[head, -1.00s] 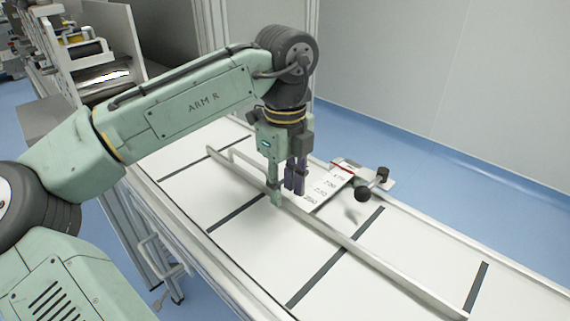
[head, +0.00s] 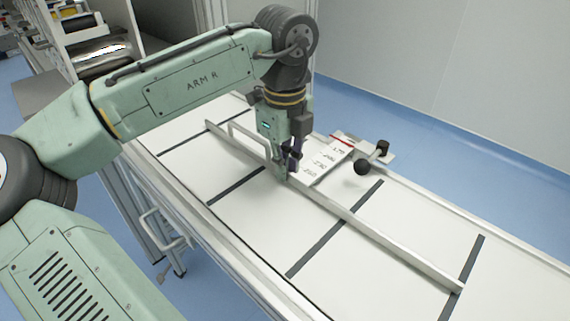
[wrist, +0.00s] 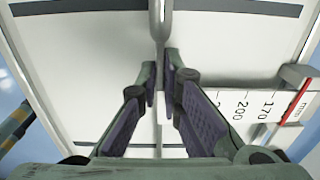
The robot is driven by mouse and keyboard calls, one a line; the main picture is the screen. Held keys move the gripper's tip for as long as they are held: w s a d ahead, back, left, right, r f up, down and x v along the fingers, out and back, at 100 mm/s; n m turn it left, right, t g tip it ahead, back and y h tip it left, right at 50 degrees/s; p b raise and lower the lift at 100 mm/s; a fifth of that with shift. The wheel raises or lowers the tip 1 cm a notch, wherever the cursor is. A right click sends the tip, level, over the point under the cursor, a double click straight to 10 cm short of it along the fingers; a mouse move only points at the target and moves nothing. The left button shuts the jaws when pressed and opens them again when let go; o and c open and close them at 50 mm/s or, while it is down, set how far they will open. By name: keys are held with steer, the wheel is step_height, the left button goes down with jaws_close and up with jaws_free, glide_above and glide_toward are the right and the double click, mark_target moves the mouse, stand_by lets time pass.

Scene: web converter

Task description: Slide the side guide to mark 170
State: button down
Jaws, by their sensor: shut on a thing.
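The side guide (head: 385,239) is a long, thin metal rail lying over the white table, with a raised loop handle (head: 243,126). My gripper (head: 284,172) is shut on the guide near the handle's right end. In the wrist view my fingers (wrist: 160,82) close around the guide (wrist: 159,22); I cannot tell whether they pinch the rail or the handle. The scale plate (head: 328,160) lies on the guide's far side. A red line (wrist: 292,108) lies just beyond 170.
A black-knobbed clamp (head: 371,160) stands at the table's far edge beside the scale. Dark stripes (head: 340,229) cross the white table (head: 330,275). The table between the guide and the scale's red end is otherwise clear. Rollers (head: 100,50) stand at the back left.

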steer(key=shift+w+d+p, duration=0.95)
steer(key=shift+w+d, duration=0.1)
stand_by(0.8)
steer(key=c, duration=1.7)
jaws_free()
